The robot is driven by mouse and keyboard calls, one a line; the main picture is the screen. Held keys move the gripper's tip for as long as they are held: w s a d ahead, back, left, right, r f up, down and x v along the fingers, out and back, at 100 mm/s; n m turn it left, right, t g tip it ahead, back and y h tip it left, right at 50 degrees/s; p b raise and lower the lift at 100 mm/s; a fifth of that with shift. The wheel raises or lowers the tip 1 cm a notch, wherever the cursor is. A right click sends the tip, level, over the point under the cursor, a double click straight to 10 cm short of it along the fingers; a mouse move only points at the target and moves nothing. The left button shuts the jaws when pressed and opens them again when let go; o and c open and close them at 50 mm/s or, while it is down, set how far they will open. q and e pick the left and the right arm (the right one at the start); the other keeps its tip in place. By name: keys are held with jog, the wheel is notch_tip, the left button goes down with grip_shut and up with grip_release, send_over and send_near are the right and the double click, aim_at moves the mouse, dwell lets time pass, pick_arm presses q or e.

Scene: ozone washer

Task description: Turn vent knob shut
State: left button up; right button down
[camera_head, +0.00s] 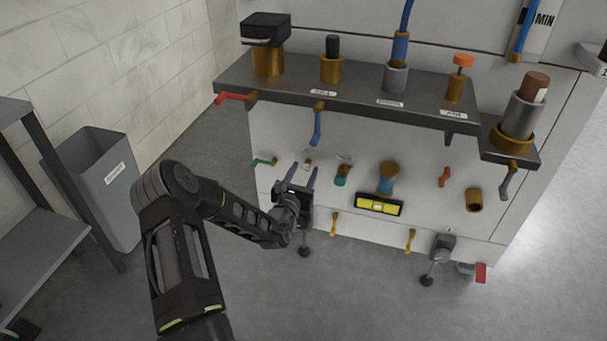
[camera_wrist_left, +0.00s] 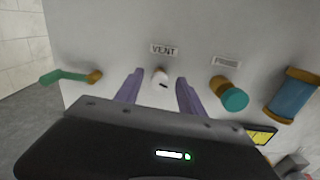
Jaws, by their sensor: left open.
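The vent knob (camera_wrist_left: 160,78) is a small white knob with a dark mark on the white front panel, under a label reading VENT (camera_wrist_left: 164,49). In the head view the knob (camera_head: 307,161) shows just above my left gripper (camera_head: 303,173). My left gripper is open, and its purple fingers (camera_wrist_left: 159,88) stand on either side of the knob in the left wrist view, with gaps between them and it. Whether the fingertips reach as far as the panel is hard to tell. My right gripper is not in view.
A teal-tipped brass knob (camera_head: 343,172) is close on the right, and a green lever (camera_head: 265,161) on the left. A blue lever (camera_head: 317,127) hangs above from the dark shelf (camera_head: 380,97). A yellow display (camera_head: 380,205) is lower right. A grey bin (camera_head: 105,190) stands left.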

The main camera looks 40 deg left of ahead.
pick_arm(q)
jog(key=shift+c, duration=0.5)
grip_shut()
